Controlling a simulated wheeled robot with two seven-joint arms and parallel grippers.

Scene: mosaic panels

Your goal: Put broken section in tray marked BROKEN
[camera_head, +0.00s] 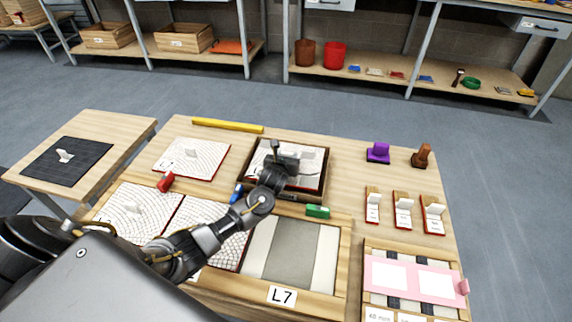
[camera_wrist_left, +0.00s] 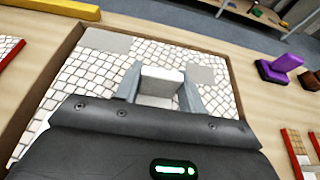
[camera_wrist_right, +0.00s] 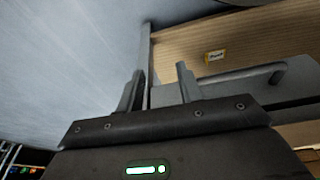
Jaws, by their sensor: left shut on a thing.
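A white mosaic section (camera_wrist_left: 85,75) with grey bare patches fills most of the left wrist view. It also shows in the head view (camera_head: 309,179), inside a dark-walled wooden tray (camera_head: 325,170). My left gripper (camera_wrist_left: 161,85) is shut on the white grip block on this section, and shows in the head view (camera_head: 283,163) over the tray. I cannot tell whether the section rests on the tray floor or hangs just above it. No BROKEN label is readable. My right gripper (camera_wrist_right: 160,85) is open and empty, away from the mosaic panels.
Other mosaic panels (camera_head: 192,158) lie left of the tray. A green block (camera_head: 317,211), a red block (camera_head: 166,182) and a blue one (camera_head: 236,193) lie close by. A frame marked L7 (camera_head: 282,296) is in front. A yellow bar (camera_head: 228,126) lies behind.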

